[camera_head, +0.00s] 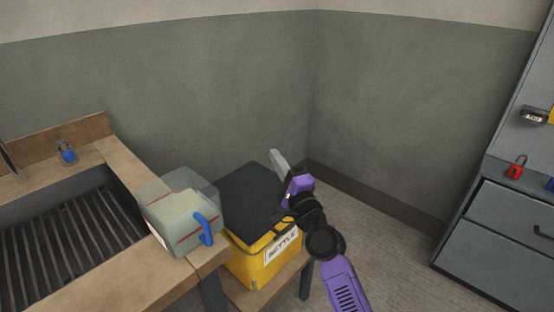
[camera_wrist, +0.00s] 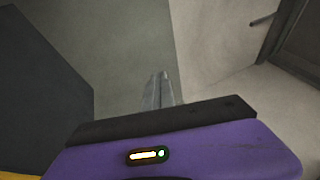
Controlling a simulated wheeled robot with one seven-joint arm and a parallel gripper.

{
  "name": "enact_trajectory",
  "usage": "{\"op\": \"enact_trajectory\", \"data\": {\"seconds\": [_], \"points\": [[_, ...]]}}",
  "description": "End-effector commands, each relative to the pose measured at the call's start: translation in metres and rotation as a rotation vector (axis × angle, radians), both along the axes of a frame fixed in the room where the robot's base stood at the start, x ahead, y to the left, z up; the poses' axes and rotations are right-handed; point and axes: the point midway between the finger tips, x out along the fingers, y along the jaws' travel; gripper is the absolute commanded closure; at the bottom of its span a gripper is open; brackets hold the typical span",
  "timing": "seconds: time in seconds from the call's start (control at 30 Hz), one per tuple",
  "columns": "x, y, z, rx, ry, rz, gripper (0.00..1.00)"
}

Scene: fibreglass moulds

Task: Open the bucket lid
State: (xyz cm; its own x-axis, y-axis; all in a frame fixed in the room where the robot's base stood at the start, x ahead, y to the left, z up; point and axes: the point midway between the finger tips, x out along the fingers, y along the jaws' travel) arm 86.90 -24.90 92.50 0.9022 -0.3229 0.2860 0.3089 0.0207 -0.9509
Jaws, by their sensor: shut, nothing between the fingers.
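The yellow bucket (camera_head: 258,267) is box-shaped, with a "SETTLE" label on its front. Its dark lid (camera_head: 245,192) lies over the top; I cannot tell whether it is fully seated. My gripper (camera_head: 278,158) is shut and empty at the lid's right side, its grey fingers pointing up and back. My purple wrist hides part of the lid's right edge. In the wrist view, the shut fingers (camera_wrist: 160,80) point at the floor and wall, and the dark lid (camera_wrist: 40,80) fills the left side, apart from the fingers.
A clear container with a blue handle (camera_head: 206,229) stands left of the bucket on the wooden bench edge. The bucket rests on a low wooden stand (camera_head: 284,285). Grey walls close in behind. Floor is free to the right, before a grey drawer cabinet (camera_head: 500,235).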

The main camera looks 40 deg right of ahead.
Motion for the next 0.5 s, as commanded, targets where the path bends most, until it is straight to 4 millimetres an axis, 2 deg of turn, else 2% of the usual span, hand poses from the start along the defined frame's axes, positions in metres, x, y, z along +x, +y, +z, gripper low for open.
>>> {"op": "enact_trajectory", "data": {"seconds": [0.4, 0.5], "points": [[0.0000, 0.0000, 0.0000, 0.000, 0.000, 0.000, 1.00], [0.0000, 0.0000, 0.0000, 0.000, 0.000, 0.000, 0.80]]}}
